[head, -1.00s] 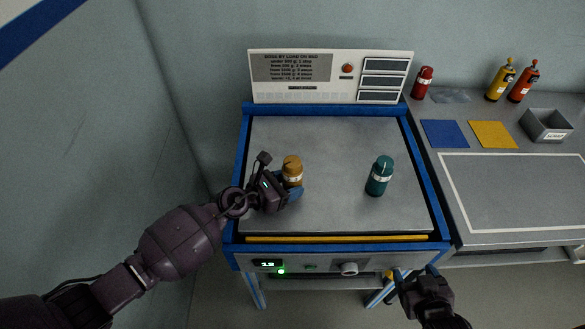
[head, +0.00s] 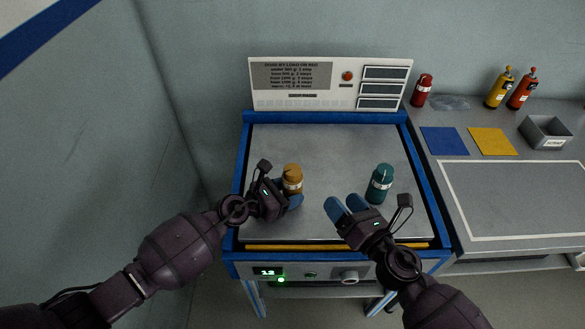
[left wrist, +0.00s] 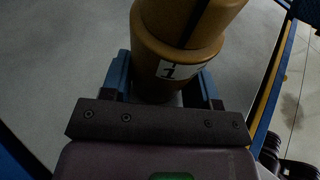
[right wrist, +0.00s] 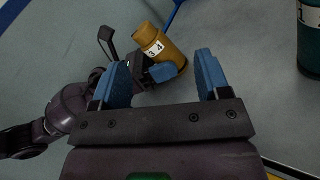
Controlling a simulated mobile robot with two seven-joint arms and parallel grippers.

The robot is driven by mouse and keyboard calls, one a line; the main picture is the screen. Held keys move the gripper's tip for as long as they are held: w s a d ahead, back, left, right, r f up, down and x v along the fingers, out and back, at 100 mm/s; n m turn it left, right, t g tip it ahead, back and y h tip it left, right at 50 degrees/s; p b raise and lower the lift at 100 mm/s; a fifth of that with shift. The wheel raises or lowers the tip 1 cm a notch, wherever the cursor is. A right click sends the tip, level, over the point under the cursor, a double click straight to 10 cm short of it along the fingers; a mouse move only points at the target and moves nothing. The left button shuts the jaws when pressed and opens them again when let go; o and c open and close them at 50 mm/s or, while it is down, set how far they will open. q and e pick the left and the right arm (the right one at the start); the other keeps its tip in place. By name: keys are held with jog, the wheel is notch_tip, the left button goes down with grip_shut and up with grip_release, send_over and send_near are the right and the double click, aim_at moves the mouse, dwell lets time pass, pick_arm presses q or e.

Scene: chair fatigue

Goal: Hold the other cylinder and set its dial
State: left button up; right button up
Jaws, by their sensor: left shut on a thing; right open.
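An orange-brown cylinder (head: 292,178) with a white numbered band stands upright on the grey bed of the machine. My left gripper (head: 290,200) is shut on its lower part; the left wrist view shows the cylinder (left wrist: 180,60) between the blue fingers, with a "1" on the band. In the right wrist view its band (right wrist: 154,48) reads "3 4". A teal cylinder (head: 380,184) with a white band stands upright to the right, not held. My right gripper (head: 342,206) is open and empty over the bed, between the two cylinders and nearer the front edge.
The machine's back panel (head: 300,100) has a dosing notice, a red button and several display windows. The front has a lit display (head: 267,272) and a knob (head: 349,277). The right bench holds red, yellow and orange bottles, a blue mat (head: 444,140), a yellow mat (head: 493,141) and a grey bin (head: 545,131).

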aim_at(298, 175)
jog(key=w+a+n, duration=0.2)
jog(key=w+a, duration=0.1)
jog(key=w+a+n+g+y, duration=0.1)
jog(key=w+a+n, duration=0.2)
jog(key=a, duration=0.1)
jog(key=w+a+n+y, duration=0.1)
jog(key=w+a+n, duration=0.2)
jog(key=a, duration=0.1)
jog(key=shift+w+a+r+g, duration=0.1)
jog(key=shift+w+r+g, duration=0.1)
jog(key=shift+w+g, duration=0.15)
jog(key=c, duration=0.9)
